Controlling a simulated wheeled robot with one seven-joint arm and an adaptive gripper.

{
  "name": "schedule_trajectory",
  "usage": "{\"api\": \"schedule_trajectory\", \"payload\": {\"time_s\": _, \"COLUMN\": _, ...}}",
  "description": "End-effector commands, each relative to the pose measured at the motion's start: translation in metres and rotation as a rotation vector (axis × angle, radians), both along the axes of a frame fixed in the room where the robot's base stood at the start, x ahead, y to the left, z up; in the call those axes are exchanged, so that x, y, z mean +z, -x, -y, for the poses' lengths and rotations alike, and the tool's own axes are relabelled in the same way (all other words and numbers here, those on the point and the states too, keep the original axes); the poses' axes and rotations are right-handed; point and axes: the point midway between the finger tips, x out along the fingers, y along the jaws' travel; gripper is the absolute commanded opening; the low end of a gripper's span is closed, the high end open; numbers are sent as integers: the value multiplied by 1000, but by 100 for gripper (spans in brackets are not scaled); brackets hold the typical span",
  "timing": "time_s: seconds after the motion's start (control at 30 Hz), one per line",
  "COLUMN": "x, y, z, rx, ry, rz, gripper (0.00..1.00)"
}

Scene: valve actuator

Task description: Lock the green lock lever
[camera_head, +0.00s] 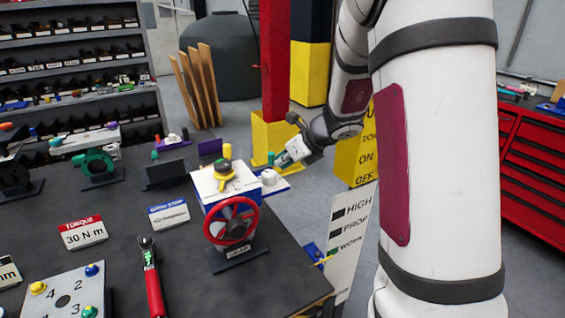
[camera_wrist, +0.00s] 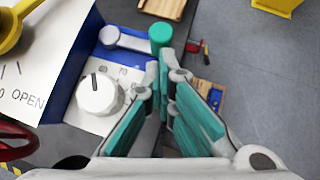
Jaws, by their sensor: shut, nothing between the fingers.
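The green lock lever's knob (camera_wrist: 160,34) stands on a pale arm that runs right from a round grey-white pivot (camera_wrist: 109,36) on the blue-edged side plate of the valve actuator. In the head view the green knob (camera_head: 271,158) sits at the back right of the white actuator box (camera_head: 210,188). My gripper (camera_wrist: 166,66) has teal finger pads; its tips meet just below the knob in the wrist view, empty. I cannot tell whether they touch the knob. In the head view my gripper (camera_head: 281,160) is just right of the knob.
A white dial (camera_wrist: 98,95) stands close left of my fingers. The actuator carries a yellow handle (camera_head: 225,170) on top and a red handwheel (camera_head: 231,221) in front. A red-handled wrench (camera_head: 153,285) lies on the dark table. Open floor shows right of the actuator.

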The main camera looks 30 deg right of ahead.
Motion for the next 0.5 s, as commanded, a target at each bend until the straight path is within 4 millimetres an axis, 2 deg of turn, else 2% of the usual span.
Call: {"api": "schedule_trajectory", "payload": {"time_s": 0.5, "x": -1, "y": -35, "z": 11, "rx": 0, "ry": 1, "rz": 1, "gripper": 0}}
